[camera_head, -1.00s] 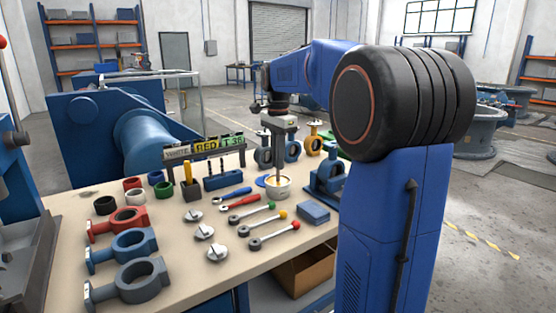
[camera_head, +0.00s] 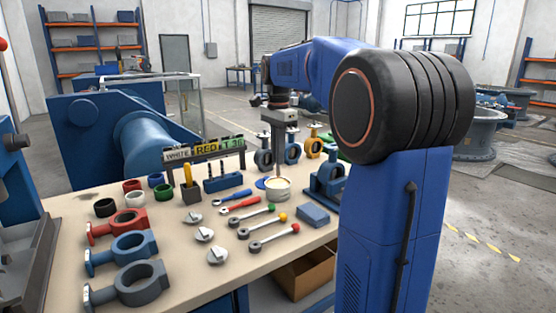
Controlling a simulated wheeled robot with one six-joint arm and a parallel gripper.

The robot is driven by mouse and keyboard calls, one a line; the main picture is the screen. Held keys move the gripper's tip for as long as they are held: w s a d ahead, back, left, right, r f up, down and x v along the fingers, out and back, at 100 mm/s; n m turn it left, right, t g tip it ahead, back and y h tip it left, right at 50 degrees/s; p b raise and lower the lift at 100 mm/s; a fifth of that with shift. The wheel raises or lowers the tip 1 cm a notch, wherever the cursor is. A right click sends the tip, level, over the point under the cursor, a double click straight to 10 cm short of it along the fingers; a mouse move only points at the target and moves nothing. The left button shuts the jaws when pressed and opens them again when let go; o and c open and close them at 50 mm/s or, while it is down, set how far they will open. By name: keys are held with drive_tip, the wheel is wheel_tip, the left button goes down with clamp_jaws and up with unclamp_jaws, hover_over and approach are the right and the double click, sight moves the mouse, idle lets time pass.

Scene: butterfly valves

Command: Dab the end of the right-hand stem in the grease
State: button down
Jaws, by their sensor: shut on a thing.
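My gripper (camera_head: 278,143) points straight down above the grease pot and is shut on a thin upright stem (camera_head: 278,168). The fingers hide most of the stem. The grease pot (camera_head: 278,191) is a small, pale round tub on the bench, with a blue lid (camera_head: 260,183) beside it. The stem's lower end is at the pot's mouth; I cannot tell whether it touches the grease. A dark block (camera_head: 222,182) with upright dark stems stands to the left of the pot.
Ratchets, wrenches, discs and a blue box (camera_head: 314,215) lie in front. A label sign (camera_head: 205,149) stands behind the block.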

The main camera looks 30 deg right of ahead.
drive_tip(key=shift+r, duration=2.2)
